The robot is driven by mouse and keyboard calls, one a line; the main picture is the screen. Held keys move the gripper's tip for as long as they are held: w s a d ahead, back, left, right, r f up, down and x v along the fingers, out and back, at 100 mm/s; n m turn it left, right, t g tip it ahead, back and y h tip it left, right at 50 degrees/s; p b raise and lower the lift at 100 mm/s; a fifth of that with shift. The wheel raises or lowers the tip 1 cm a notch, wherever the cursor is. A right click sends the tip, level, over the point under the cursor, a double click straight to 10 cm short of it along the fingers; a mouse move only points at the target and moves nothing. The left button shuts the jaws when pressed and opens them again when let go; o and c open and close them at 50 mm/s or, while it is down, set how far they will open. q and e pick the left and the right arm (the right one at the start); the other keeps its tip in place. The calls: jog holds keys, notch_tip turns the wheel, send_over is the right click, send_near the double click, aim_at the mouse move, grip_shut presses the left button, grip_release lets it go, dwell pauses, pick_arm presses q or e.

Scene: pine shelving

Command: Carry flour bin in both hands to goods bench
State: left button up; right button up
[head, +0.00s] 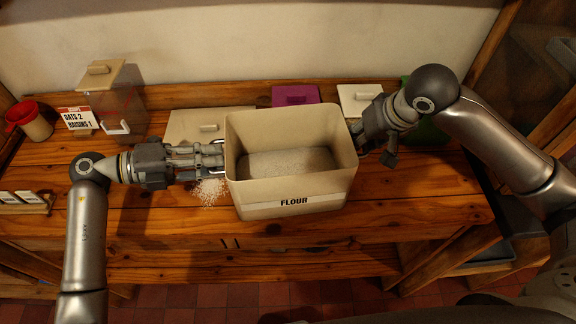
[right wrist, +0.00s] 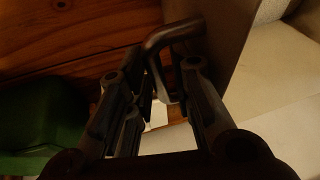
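The flour bin (head: 294,190) is a large beige open-topped box with a FLOUR label, standing upright on the wooden bench and part filled with pale flour (head: 290,163). My left gripper (head: 217,160) is at the bin's left side, with its fingers apart around the side handle. My right gripper (head: 372,150) is at the bin's right side, its tips partly hidden by the bin in the head view. In the right wrist view, its fingers (right wrist: 163,75) stand apart on either side of the metal handle (right wrist: 172,35). No goods bench can be identified for certain.
Spilled white grains (head: 209,190) lie left of the bin. A clear dispenser (head: 118,97), a price card (head: 76,118) and a red-topped cup (head: 33,122) stand at left.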

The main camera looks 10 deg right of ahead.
pick_arm(q)
jog(key=shift+d, duration=0.1)
jog(key=shift+c, duration=0.5)
pick_arm(e)
jog(key=shift+f, duration=0.1)
jog(key=shift+c, duration=0.5)
pick_arm(q)
grip_shut()
pick_arm(e)
grip_shut()
jog(key=shift+w, duration=0.1)
